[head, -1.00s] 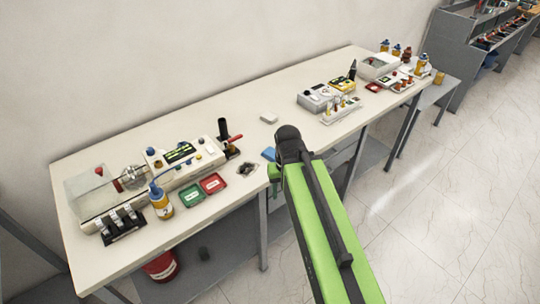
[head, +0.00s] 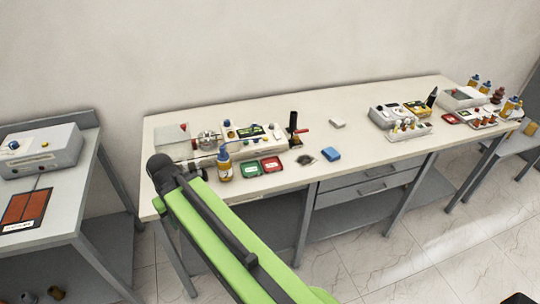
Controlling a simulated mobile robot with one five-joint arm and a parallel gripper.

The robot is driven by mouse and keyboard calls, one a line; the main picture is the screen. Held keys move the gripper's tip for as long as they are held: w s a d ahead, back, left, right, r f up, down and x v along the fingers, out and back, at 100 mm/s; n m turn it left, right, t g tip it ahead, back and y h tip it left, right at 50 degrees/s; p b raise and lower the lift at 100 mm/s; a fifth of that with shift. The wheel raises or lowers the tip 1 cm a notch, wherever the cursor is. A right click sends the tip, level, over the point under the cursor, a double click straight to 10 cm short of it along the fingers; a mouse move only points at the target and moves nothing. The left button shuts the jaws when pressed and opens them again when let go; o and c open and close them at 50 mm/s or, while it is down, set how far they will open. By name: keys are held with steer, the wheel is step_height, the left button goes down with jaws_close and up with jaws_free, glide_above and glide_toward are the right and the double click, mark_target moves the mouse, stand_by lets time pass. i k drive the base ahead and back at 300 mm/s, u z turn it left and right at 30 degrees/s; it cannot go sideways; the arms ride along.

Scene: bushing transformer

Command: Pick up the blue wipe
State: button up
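The blue wipe (head: 331,154) lies on the white workbench (head: 352,145) near its front edge, just right of the middle of the head view. It is a small blue block shape and is fully visible. My green arm with its black joint reaches up at the left, over the left front corner of the bench, well to the left of the wipe. My gripper itself does not show; it is hidden beyond the black joint or out of frame.
A dark pad (head: 306,159), a red tray (head: 271,164) and a green tray (head: 251,169) lie left of the wipe. A white block (head: 337,123) lies behind it. A yellow bottle (head: 224,166) stands near my arm. A grey side table (head: 70,196) stands at the left.

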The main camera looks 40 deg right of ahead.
mark_target(331, 154)
steer(key=u, duration=0.2)
steer(key=k, duration=0.15)
steer(key=u, duration=1.65)
steer(key=k, duration=1.85)
steer(key=z, duration=1.05)
steer(key=i, duration=0.9)
steer(key=u, duration=0.1)
